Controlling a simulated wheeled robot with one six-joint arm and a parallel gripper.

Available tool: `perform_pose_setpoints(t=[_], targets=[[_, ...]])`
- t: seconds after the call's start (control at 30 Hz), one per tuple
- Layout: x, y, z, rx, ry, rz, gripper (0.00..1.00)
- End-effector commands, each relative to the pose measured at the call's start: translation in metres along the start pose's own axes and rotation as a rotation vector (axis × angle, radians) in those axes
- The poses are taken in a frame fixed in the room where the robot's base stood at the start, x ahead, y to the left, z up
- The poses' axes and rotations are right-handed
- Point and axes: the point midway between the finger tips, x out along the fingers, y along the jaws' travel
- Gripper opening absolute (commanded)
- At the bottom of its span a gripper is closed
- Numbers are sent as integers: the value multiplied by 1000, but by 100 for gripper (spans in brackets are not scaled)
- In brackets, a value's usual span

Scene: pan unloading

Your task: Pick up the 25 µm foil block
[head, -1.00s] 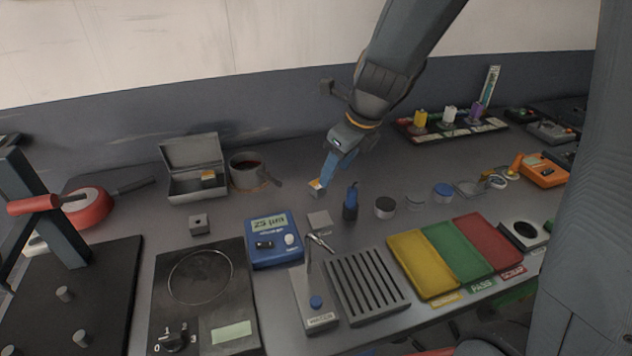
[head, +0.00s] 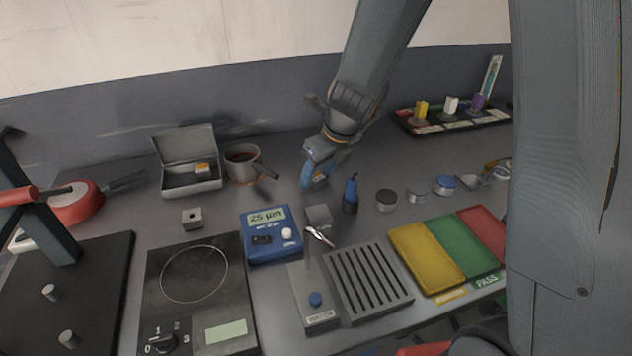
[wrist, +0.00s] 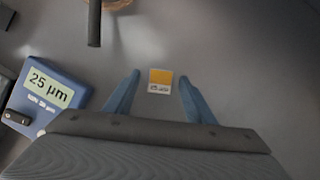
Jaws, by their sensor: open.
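The 25 µm foil block (wrist: 160,81) is a small piece with an orange and white label. In the wrist view it shows between my two blue fingers, with a gap on each side. In the head view only a bit of its orange and white face (head: 320,178) shows; the fingers hide the rest. My gripper (wrist: 160,77) is open and points down at the bench. In the head view my gripper (head: 312,182) is around or just above the block; I cannot tell how far down the tips are.
The blue gauge (head: 270,235) reading 25 µm stands front left of my gripper. A pot (head: 242,165) stands to the left, its handle reaching toward my gripper. An open case (head: 188,185) is further left. A small blue tool (head: 350,196) stands close to the right.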

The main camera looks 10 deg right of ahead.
Motion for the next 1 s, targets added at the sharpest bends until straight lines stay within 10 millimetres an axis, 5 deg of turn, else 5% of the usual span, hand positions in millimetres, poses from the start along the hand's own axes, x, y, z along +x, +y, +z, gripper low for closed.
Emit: perform_pose_setpoints(t=[0.17,0.43,0.73,1.0], targets=[[-1,0,0,0,-1,0,47],[-1,0,0,0,-1,-1,4],[-8,0,4,-1,-3,-1,4],[-53,0,22,-2,-4,-2,4]])
